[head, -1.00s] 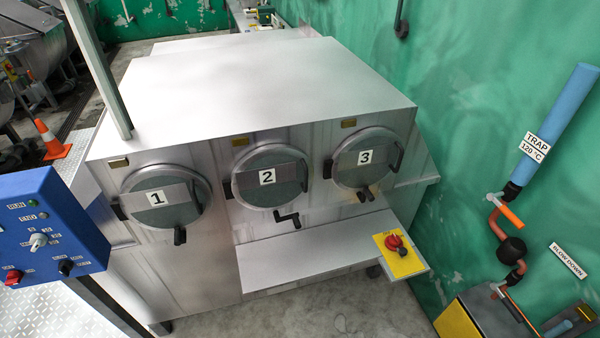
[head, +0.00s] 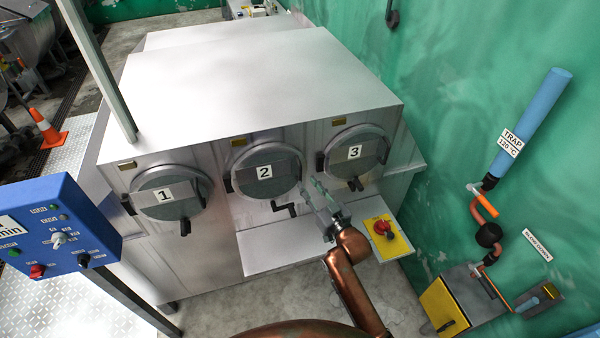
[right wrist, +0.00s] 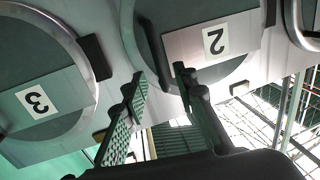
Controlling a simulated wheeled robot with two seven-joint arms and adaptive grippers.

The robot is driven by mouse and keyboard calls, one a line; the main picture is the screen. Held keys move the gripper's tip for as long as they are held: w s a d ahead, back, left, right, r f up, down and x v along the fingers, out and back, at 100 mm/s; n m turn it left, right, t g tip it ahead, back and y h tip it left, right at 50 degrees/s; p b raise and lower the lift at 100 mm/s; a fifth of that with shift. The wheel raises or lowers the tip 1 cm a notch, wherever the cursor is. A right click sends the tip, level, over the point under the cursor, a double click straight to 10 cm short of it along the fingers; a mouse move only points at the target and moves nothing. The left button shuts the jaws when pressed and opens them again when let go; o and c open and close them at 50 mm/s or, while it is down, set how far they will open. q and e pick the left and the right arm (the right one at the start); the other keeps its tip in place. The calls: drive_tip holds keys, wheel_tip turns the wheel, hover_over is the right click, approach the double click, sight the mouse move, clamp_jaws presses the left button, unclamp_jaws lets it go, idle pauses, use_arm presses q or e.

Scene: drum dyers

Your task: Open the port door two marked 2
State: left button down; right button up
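Port door two (head: 267,180) is a round dark-grey disc with a white label marked 2, in the front of the steel machine, and it looks shut. It also shows upside down in the right wrist view (right wrist: 203,70). A dark curved handle (right wrist: 152,50) runs along its edge on the side toward door 3. A black crank (head: 284,209) sits below the door. My right gripper (head: 314,186) is just right of door two, with its fingers apart and nothing held. In the right wrist view, the fingers (right wrist: 160,78) point toward the handle; contact cannot be told. My left gripper is not in view.
Port door one (head: 166,204) is to the left and port door three (head: 352,167) to the right. A steel shelf (head: 265,256) juts out below, with a red knob on a yellow plate (head: 386,237). A blue control box (head: 60,235) stands at left. Pipes line the green wall.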

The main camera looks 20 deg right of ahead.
sight(300, 174)
drive_tip(key=p+x, duration=0.1)
drive_tip(key=x, duration=0.5)
drive_tip(key=shift+w+f, duration=0.1)
drive_tip(key=shift+w, duration=0.1)
drive_tip(key=shift+a, duration=0.1)
drive_tip(key=shift+c, duration=0.6)
clamp_jaws()
